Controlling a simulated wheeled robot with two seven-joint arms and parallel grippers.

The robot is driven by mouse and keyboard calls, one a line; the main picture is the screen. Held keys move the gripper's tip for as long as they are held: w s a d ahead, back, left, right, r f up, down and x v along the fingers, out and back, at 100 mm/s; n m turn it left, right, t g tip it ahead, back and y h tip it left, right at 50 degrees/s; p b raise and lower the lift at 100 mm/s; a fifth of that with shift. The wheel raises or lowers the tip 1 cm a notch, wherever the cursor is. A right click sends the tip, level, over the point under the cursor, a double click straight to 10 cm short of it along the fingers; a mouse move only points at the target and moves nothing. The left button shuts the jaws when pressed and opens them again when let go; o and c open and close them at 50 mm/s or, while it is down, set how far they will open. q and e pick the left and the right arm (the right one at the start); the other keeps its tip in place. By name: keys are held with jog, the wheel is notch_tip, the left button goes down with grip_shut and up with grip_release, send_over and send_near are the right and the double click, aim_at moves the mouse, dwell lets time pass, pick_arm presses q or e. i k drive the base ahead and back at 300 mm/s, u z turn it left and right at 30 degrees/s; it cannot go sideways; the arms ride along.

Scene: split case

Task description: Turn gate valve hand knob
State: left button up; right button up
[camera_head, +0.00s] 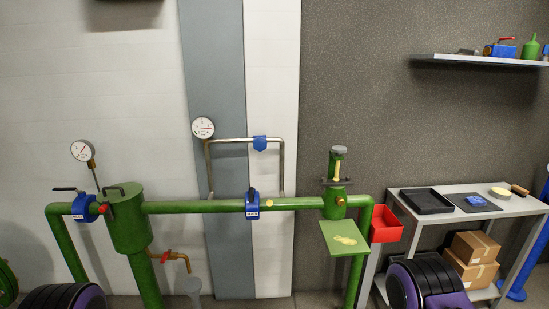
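The gate valve (336,185) stands upright on the green pipe, right of the middle of the view. A grey round knob (339,150) tops its green and yellow upper part. I take this to be the hand knob; its turn angle cannot be read. A blue valve block (252,204) sits on the same pipe farther left. Neither gripper is in view. Black and purple parts at the lower left and lower right edges seem to be my own arms, well below and apart from the knob.
A green flat plate (344,238) juts out below the gate valve. A red bin (385,224) is to its right, beside a grey table (407,217). Left are a green tank (128,222) and a gauge (82,151). The space around the knob looks clear.

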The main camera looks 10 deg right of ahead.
aim_at(339, 149)
jog(key=z, duration=0.7)
jog(key=i, duration=0.45)
jog(key=z, duration=0.8)
jog(key=i, duration=0.9)
